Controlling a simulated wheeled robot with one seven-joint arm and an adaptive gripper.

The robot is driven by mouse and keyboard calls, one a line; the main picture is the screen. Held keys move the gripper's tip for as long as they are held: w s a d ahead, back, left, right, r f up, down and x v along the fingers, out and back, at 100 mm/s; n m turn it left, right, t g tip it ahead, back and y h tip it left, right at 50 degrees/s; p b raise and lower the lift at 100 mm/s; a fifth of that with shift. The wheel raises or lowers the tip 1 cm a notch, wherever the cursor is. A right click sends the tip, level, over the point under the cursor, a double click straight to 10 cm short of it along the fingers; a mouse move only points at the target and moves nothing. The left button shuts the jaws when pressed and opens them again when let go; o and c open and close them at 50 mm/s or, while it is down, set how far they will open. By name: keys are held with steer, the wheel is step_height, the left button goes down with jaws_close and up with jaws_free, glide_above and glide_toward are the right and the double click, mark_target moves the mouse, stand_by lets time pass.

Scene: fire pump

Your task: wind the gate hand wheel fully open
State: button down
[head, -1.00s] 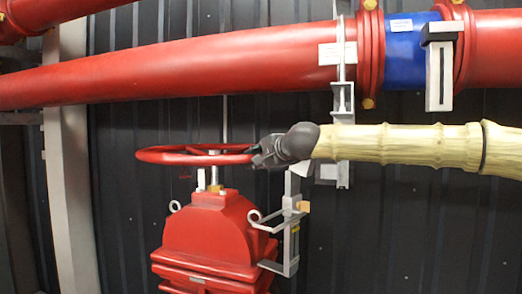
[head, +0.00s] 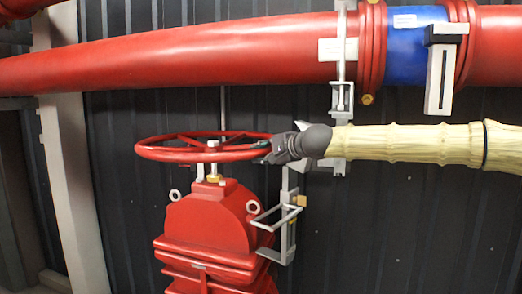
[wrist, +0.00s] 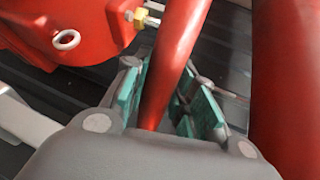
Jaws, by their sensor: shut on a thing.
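The red gate hand wheel (head: 160,154) lies flat on top of the red gate valve body (head: 210,222) in the head view. A pale stem with a brass nut (head: 213,178) joins them. My gripper (head: 268,151) is at the wheel's right side, shut on the rim. In the wrist view the red rim (wrist: 172,75) runs between the green-padded fingers of my gripper (wrist: 172,98). The brass nut also shows there at the top (wrist: 143,19). The rim part inside the fingers is hidden in the head view.
A large red pipe (head: 200,55) with a blue section (head: 411,45) crosses above the wheel. A grey bracket (head: 285,222) stands at the valve's right, just below my gripper. A dark ribbed wall (head: 400,230) is behind. A pale post (head: 75,180) stands at left.

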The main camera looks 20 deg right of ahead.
steer(key=c, duration=1.1)
jaws_free()
steer(key=shift+c, duration=0.2)
steer(key=v, duration=1.2)
steer(key=shift+d, duration=0.1)
